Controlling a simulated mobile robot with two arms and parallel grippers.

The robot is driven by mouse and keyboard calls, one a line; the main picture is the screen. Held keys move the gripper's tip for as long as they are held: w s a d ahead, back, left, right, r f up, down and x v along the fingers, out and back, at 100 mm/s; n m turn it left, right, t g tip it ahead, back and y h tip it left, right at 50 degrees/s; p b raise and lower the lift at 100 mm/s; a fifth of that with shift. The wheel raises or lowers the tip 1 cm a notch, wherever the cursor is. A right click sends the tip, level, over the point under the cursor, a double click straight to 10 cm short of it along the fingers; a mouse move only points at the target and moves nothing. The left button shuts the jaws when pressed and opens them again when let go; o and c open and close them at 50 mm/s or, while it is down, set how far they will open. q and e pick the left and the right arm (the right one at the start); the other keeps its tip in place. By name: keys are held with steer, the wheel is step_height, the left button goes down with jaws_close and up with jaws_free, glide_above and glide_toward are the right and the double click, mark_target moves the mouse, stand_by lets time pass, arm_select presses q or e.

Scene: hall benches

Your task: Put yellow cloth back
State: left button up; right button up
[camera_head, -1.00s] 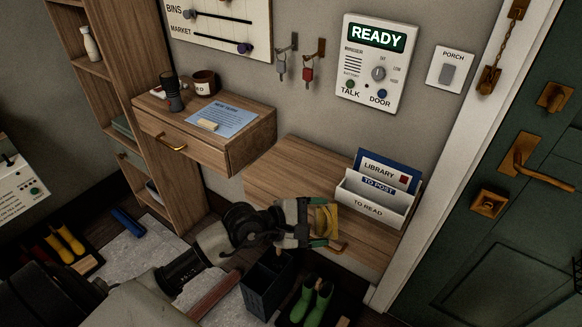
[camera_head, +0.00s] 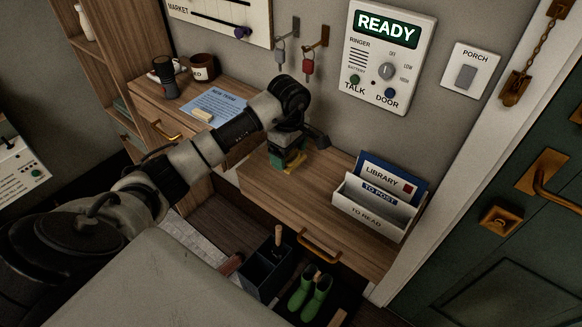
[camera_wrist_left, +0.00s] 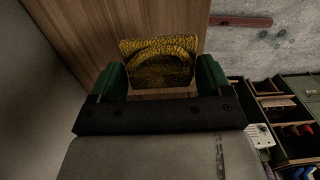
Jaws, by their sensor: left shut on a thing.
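My left gripper (camera_head: 289,160) reaches in from the left with its fingers pointing down at the left part of the wooden top (camera_head: 315,188). I cannot tell whether the cloth touches the top. My right gripper is not in view.
A white letter rack (camera_head: 370,208) stands at the top's right end. Green boots (camera_head: 311,295) and a dark bin (camera_head: 266,270) are below.

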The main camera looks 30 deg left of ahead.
mark_target(289, 177)
arm_select(q)
step_height(289, 177, down, 3)
steer(key=shift+w+r, duration=0.1)
step_height(289, 177, down, 4)
steer(key=shift+r+p, duration=0.25)
steer(key=shift+p, duration=0.1)
steer(key=o, duration=0.8)
steer(key=shift+c, duration=0.2)
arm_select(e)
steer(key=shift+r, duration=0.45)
arm_select(q)
step_height(289, 177, up, 11)
steer(key=shift+f+b, duration=0.1)
steer(key=shift+b, duration=0.8)
steer(key=shift+r, duration=0.6)
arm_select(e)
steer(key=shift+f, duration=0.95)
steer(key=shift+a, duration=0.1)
